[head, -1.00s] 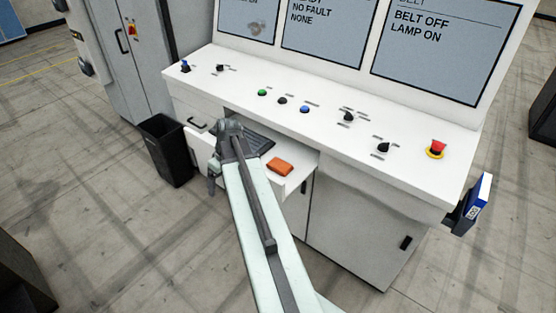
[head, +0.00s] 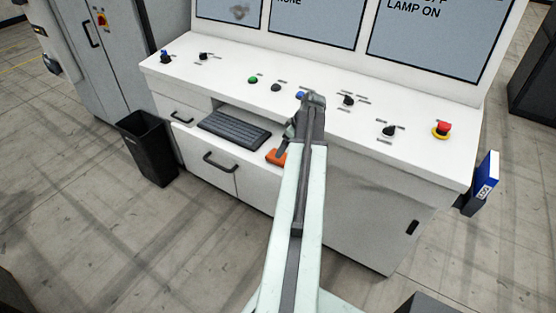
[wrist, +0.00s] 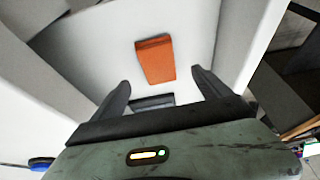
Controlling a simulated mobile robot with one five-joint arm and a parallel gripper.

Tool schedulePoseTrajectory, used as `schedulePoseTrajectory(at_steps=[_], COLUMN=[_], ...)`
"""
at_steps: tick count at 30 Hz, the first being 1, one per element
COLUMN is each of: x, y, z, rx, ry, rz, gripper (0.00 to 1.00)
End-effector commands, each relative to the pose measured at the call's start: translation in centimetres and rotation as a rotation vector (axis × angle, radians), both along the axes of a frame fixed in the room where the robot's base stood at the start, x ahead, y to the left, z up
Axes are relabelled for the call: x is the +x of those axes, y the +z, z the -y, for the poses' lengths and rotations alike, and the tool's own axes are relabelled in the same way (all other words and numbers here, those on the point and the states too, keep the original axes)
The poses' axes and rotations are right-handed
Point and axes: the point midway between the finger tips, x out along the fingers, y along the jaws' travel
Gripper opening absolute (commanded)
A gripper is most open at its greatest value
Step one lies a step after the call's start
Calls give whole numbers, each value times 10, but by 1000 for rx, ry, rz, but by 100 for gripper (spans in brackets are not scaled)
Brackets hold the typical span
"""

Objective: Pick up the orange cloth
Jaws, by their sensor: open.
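The orange cloth (head: 275,157) is a small folded block on the white keyboard shelf (head: 232,112), to the right of the black keyboard (head: 234,130). My arm and gripper hide its right part in the head view. In the wrist view the whole cloth (wrist: 155,60) shows, lying ahead of the fingertips and roughly between their lines. My gripper (wrist: 160,88) is open with nothing between its fingers; in the head view my gripper (head: 285,147) hangs close to the cloth. I cannot tell the exact height gap.
The white console desk (head: 230,80) with knobs and buttons overhangs the shelf from behind. A red emergency button (head: 443,128) sits at its right. A black bin (head: 150,148) stands on the floor at left. A blue binder (head: 482,182) hangs at the right end.

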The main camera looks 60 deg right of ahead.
Motion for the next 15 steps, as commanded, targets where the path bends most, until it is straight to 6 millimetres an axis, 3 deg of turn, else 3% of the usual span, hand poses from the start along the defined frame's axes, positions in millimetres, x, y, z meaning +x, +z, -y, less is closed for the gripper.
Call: schedulePoseTrajectory(at_steps=[3, 10, 15], x=[4, 7, 19], y=[-20, -28, -57], z=[2, 3, 4], rx=[1, 0, 0], ry=[-4, -9, -8], rz=[0, -1, -1], gripper=[87, 87, 87])
